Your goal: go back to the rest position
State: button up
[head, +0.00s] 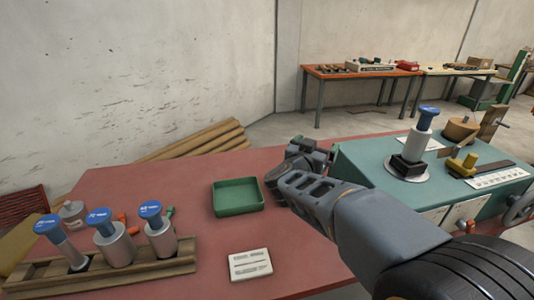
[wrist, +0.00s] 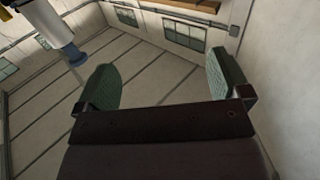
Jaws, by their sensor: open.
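My gripper (head: 296,160) is at the end of my arm, which reaches in from the lower right. It appears above the right part of the red table, to the right of the green tray. In the wrist view my gripper (wrist: 163,80) has its two green-padded fingers spread apart, with nothing between them. Beyond them the wrist view shows windows and wall panels. The fingertips are small and partly hidden in the head view.
A green tray (head: 238,196) and a white card (head: 250,265) lie on the red table (head: 150,200). A wooden rack (head: 160,262) holds blue-capped cylinders at left. A teal machine (head: 375,165) at right bears an upright blue-capped cylinder (head: 415,145). Workbenches stand at the back.

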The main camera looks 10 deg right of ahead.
jog(key=w+a+f+n+t+y, duration=0.25)
jog(key=a+f+n+y, duration=0.2)
jog(key=a+y, duration=0.5)
jog(key=s+a+f+n+g+y+p, duration=0.3)
jog(key=s+a+f+g+y, duration=0.1)
jog(key=a+g+y, duration=0.1)
jog(key=s+d+r+n+g+h+p, duration=0.1)
jog(key=s+d+g+p, duration=0.1)
jog(key=s, duration=0.6)
jog(key=s+d+r+g+p, duration=0.2)
jog(key=s+g+p, duration=0.2)
jog(key=s, duration=0.4)
jog(key=shift+s+d+r+n+g+h+p, duration=0.15)
jog(key=shift+r+n+g+h+p, duration=0.15)
jog(key=shift+p, duration=0.35)
jog(key=shift+c, duration=0.3)
